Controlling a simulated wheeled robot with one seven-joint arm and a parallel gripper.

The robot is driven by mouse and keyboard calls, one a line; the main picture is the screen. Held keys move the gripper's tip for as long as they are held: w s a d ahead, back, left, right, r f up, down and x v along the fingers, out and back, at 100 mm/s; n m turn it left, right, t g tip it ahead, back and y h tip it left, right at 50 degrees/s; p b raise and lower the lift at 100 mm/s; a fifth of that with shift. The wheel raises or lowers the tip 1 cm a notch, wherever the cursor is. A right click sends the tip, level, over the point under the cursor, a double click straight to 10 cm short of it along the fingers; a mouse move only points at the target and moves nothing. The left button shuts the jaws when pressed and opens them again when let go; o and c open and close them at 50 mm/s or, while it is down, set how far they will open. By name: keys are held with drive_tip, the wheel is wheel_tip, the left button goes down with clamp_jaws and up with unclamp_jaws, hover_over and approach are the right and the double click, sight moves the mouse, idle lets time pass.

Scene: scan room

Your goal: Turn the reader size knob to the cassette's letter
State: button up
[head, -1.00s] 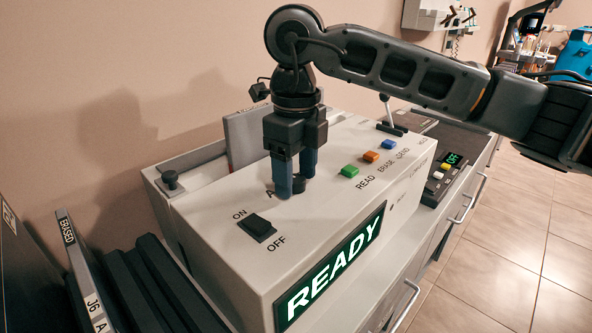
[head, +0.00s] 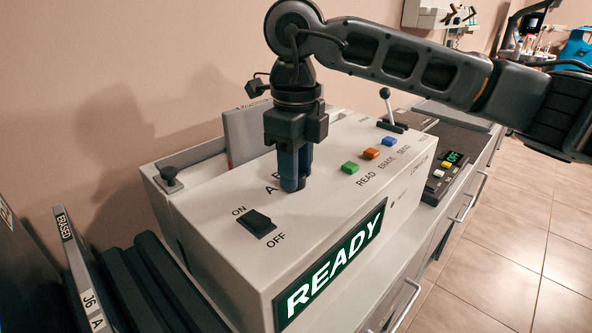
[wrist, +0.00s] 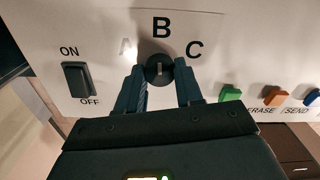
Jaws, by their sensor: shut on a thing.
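The dark round size knob (wrist: 159,70) is on the white reader's top (head: 335,155). The letters A, B and C arc around it; A is washed out by a bright spot. The pale mark on the knob points up toward B in the wrist view. My gripper (head: 293,186) points straight down and is shut on the knob, one blue finger on each side in the wrist view (wrist: 160,85). In the head view the fingers hide the knob. A grey cassette-like plate (head: 240,138) stands upright in the reader's back; I cannot read its label.
An ON/OFF switch (head: 257,222) and green (head: 350,167), orange (head: 371,153) and blue (head: 389,141) buttons flank the knob. The front display (head: 332,268) shows READY. At left, a narrow cassette (head: 85,270) reads ERASED, J6, A, beside dark slots. A lever (head: 388,105) stands behind.

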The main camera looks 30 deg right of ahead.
drive_tip(key=n+b, duration=0.3)
drive_tip(key=shift+f, duration=0.2)
drive_tip(key=n+b, duration=0.2)
drive_tip(key=shift+n, duration=0.4)
drive_tip(key=n+b, duration=0.1)
drive_tip(key=n, duration=0.4)
drive_tip(key=shift+r+b, duration=0.2)
drive_tip(key=shift+b, duration=0.2)
drive_tip(key=shift+n, duration=0.3)
drive_tip(key=o, duration=1)
drive_tip(key=shift+o, duration=0.2)
drive_tip(key=shift+r, duration=0.1)
wheel_tip(320, 180, up, 8)
drive_tip(key=shift+f+p, duration=0.15)
drive_tip(key=shift+p, duration=0.2)
